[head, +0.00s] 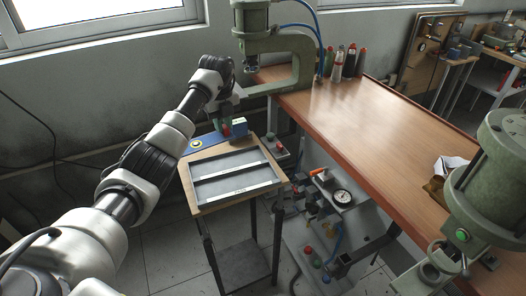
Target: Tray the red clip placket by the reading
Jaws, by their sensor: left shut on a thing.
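My left gripper (226,116) reaches in from the left over the back of a small wooden stand, fingers pointing down. It is shut on a small red piece, perhaps the red clip placket (226,129), just above or against a blue plate (205,141); I cannot tell if they touch. A grey tray (235,186) with long compartments lies on the stand in front of the plate. A round white dial gauge (343,197) sits low to the right; its needle is too small to read. My right gripper is out of view.
A long wooden bench (370,115) fills the right side, with a green press (278,45) at its far end and another (490,180) at near right. Several bottles (345,62) stand at its back. Pneumatic parts with a red handle (318,173) crowd the space beside the stand.

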